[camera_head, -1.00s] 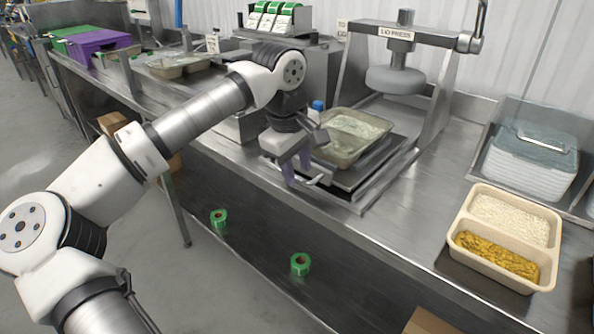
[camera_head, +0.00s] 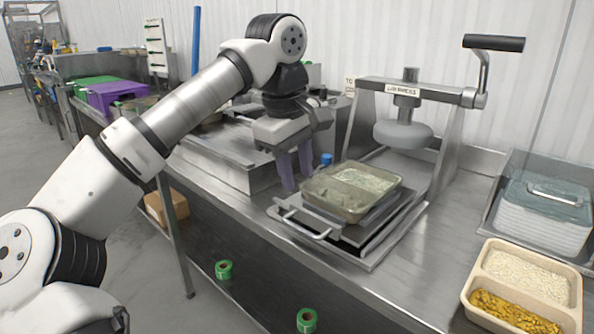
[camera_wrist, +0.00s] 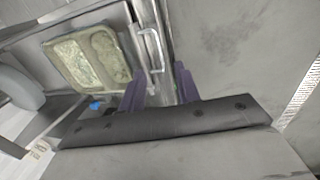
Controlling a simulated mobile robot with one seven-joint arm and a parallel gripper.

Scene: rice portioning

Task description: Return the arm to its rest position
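My arm reaches over the counter from the left. My gripper (camera_head: 297,180) hangs pointing down, its two purple fingers apart with nothing between them. It is just left of the sealed two-part tray (camera_head: 352,190) and above the front handle (camera_head: 303,223) of the press's sliding plate. In the wrist view, the fingers (camera_wrist: 160,80) point toward the picture's top, with a clear gap between them. The tray (camera_wrist: 85,58) and the handle (camera_wrist: 150,50) show there too. The fingers appear clear of both.
The lid press (camera_head: 403,133) stands behind the tray. An open tray of rice and yellow food (camera_head: 523,285) is at the right, near a bin of stacked lids (camera_head: 545,195). Purple (camera_head: 115,93) and green crates stand at the far left. Green tape rolls (camera_head: 224,270) lie below the counter.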

